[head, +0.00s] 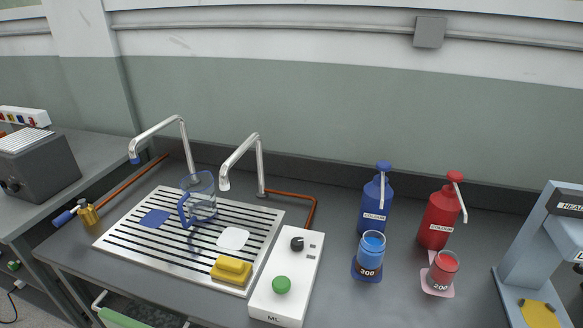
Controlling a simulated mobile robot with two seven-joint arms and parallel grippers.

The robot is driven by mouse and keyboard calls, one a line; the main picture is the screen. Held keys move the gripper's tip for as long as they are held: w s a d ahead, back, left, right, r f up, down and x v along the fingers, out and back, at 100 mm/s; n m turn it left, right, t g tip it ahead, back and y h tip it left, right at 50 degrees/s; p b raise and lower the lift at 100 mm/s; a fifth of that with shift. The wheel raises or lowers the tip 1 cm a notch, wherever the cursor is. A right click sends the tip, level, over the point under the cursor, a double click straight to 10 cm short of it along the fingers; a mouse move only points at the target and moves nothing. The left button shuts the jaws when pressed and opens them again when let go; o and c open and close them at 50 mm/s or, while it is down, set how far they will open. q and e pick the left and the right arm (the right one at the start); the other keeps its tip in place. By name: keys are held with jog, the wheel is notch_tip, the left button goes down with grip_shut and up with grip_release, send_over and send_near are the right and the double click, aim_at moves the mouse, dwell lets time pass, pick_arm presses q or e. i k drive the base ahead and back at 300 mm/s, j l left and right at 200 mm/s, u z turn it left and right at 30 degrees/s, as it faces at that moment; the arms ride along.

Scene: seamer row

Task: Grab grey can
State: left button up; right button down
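I see no grey can in the head view. Neither of my grippers is in view. The containers that do show are a clear jug with a blue handle (203,199) on the slotted drain plate, a blue cup marked 300 (370,254) and a red cup marked 200 (442,270). The two cups stand on small coloured mats on the counter. Behind them stand a blue pump bottle (374,206) and a red pump bottle (437,220), both labelled COLOUR.
Two curved taps (258,165) rise behind the slotted drain plate (150,247). A yellow sponge (231,269) lies on its front edge. A white control box (288,262) stands beside it. A blue-grey machine (533,255) stands far right, a grey appliance (40,165) far left.

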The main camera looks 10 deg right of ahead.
aim_at(445, 266)
jog(key=z, duration=1.6)
